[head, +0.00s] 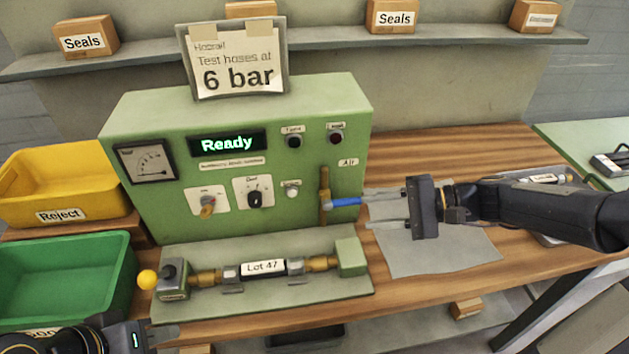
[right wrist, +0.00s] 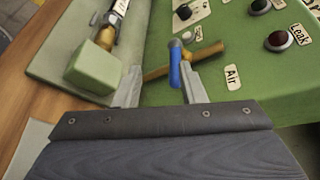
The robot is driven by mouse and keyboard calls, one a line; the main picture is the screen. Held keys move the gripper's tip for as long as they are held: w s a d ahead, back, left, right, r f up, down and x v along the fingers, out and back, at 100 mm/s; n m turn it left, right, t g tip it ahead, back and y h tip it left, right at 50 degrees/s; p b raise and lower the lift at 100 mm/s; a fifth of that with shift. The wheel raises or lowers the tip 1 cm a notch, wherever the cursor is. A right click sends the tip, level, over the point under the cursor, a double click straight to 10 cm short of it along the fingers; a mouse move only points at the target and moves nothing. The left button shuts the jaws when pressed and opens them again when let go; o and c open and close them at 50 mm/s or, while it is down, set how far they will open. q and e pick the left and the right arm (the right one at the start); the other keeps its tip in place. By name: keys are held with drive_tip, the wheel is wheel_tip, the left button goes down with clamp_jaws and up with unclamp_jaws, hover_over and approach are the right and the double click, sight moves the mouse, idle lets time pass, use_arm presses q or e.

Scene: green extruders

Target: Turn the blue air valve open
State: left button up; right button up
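The blue air valve handle (head: 345,201) sticks out to the right from an upright brass pipe (head: 324,184) on the right of the green test panel's front, below the "Air" label. In the right wrist view the blue handle (right wrist: 175,68) lies between the fingertips, nearer the right-hand finger. My right gripper (head: 368,207) comes in from the right and is open, its fingers pointing at the valve. Its fingers also show in the right wrist view (right wrist: 162,86); I cannot tell whether one touches the handle. My left gripper (head: 165,332) is at the bottom left, partly cut off, away from the valve.
The green panel (head: 240,110) reads "Ready" and carries a gauge and knobs. In front, a fixture holds a "Lot 47" hose (head: 265,267), with a yellow-ball lever (head: 147,279) at its left. Yellow (head: 65,170) and green (head: 60,270) bins stand left. A grey mat (head: 440,255) lies under my right gripper.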

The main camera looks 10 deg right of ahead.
sight(339, 202)
drive_tip(key=shift+w+d+m+y, duration=0.2)
drive_tip(key=shift+w+m+y, duration=0.1)
drive_tip(key=shift+w, duration=0.6)
drive_tip(key=shift+t, duration=0.4)
drive_tip(key=x, duration=0.7)
drive_tip(key=shift+w+a, duration=0.25)
drive_tip(key=shift+a, duration=0.15)
clamp_jaws()
drive_tip(key=shift+r, duration=0.1)
